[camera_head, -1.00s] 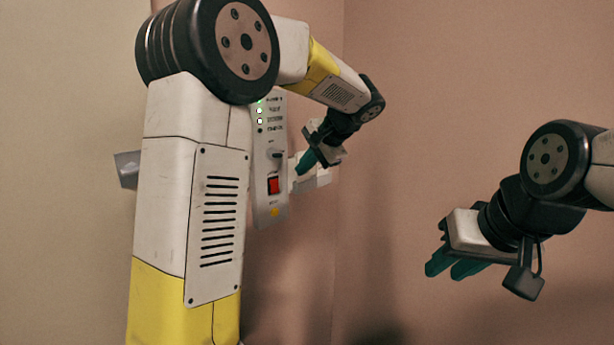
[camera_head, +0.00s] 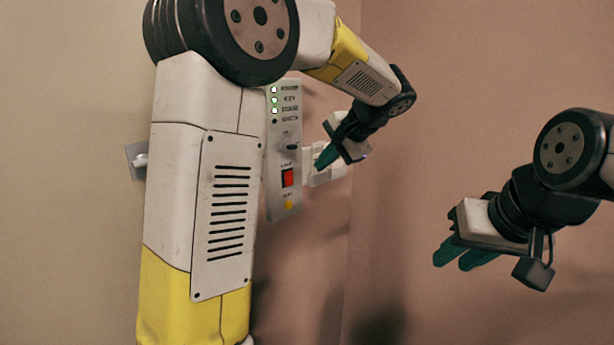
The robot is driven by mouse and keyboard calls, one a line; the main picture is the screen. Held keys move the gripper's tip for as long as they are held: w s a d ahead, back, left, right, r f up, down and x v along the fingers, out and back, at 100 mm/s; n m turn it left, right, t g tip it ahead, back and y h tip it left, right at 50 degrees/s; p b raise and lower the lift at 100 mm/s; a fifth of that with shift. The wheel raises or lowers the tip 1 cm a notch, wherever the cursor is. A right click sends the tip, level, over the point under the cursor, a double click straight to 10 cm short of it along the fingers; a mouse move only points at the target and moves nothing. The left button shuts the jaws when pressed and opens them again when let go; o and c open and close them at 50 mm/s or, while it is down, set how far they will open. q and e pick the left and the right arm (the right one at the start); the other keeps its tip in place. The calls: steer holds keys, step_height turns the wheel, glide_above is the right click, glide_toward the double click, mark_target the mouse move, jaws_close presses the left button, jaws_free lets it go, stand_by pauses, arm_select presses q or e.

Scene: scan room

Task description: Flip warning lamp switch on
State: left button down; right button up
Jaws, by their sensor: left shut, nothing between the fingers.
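A light grey control panel (camera_head: 283,209) is fixed to the wall, partly hidden behind my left arm. A white wall fitting (camera_head: 334,174) sits right of the panel. My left gripper (camera_head: 322,160) is shut and empty in front of this fitting; I cannot tell whether it touches. A grey plate with a white toggle (camera_head: 140,160) shows left of my arm. I cannot tell which is the warning lamp switch. My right gripper (camera_head: 464,258) is open and empty.
A yellow mark (camera_head: 288,204) is low on the panel. My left arm blocks much of the left side. The pink wall (camera_head: 480,90) between and above the grippers is bare, and space around my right gripper is clear.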

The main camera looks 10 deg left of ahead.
arm_select(q)
glide_toward(290, 184)
step_height(290, 184, down, 5)
steer(key=shift+w+a+r, duration=0.1)
steer(key=shift+w+a, duration=0.5)
steer(key=shift+a, duration=0.2)
steer(key=shift+w+a+r, duration=0.1)
steer(key=shift+w+a, duration=0.5)
steer(key=shift+a, duration=0.2)
steer(key=shift+w+a+f, duration=0.1)
steer(key=shift+a, duration=0.05)
